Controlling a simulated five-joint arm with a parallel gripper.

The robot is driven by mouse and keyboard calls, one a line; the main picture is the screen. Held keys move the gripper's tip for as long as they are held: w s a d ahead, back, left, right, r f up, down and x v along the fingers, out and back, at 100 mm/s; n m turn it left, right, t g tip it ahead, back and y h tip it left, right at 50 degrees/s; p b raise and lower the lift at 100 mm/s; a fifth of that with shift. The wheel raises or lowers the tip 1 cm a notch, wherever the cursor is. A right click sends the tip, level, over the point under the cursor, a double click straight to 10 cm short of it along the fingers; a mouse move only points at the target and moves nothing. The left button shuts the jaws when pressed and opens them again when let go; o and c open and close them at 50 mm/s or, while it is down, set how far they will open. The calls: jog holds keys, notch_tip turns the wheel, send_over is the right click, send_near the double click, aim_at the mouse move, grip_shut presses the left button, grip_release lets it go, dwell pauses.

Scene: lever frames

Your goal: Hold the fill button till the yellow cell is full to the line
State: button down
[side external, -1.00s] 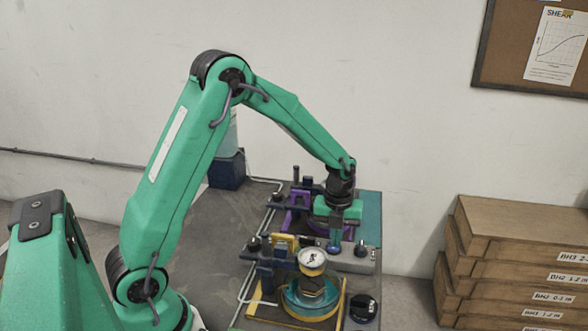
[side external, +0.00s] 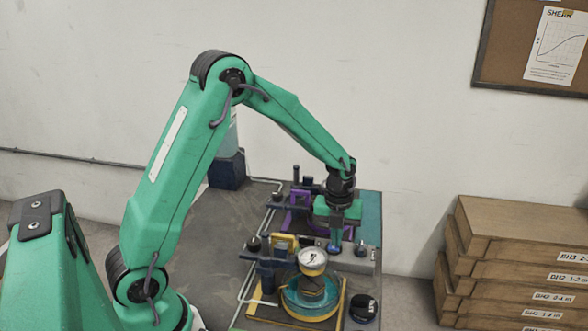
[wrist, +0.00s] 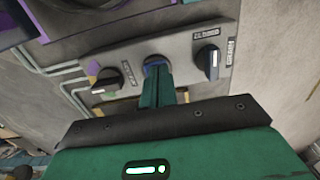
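The yellow cell (side external: 312,304) stands at the near end of the bench in the side view, a round clear vessel with blue-teal liquid on a yellow-edged base. A white dial gauge (side external: 312,261) sits above it. I cannot make out its fill line at this size. My gripper (side external: 336,240) points down over the grey control panel (side external: 358,263). Its fingers are together, and their tips are at the blue button (wrist: 155,62), which they partly cover in the wrist view. They look in contact with it; how deep it is pressed cannot be told.
Black knobs stand on both sides of the button, a left knob (wrist: 106,79) and a right knob (wrist: 208,62). A purple-framed station (side external: 298,218) is behind my gripper. Another black knob (side external: 363,309) is beside the yellow cell. Wooden boxes (side external: 500,250) are stacked at right.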

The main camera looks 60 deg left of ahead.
jog(key=shift+s+f, duration=0.45)
jog(key=shift+f, duration=0.15)
notch_tip(320, 180, up, 15)
jog(key=shift+w, duration=0.45)
jog(key=shift+r, duration=0.1)
jog(key=s+d+r+n+t, duration=0.1)
jog(key=s+r+n+t, duration=0.1)
jog(key=s+n, duration=0.9)
jog(key=s+d+r+n+t, duration=0.2)
jog(key=s+r+n+t, duration=0.1)
jog(key=s+n, duration=0.8)
jog(key=r+n, duration=0.1)
jog(key=n, duration=0.4)
jog(key=shift+s, duration=0.2)
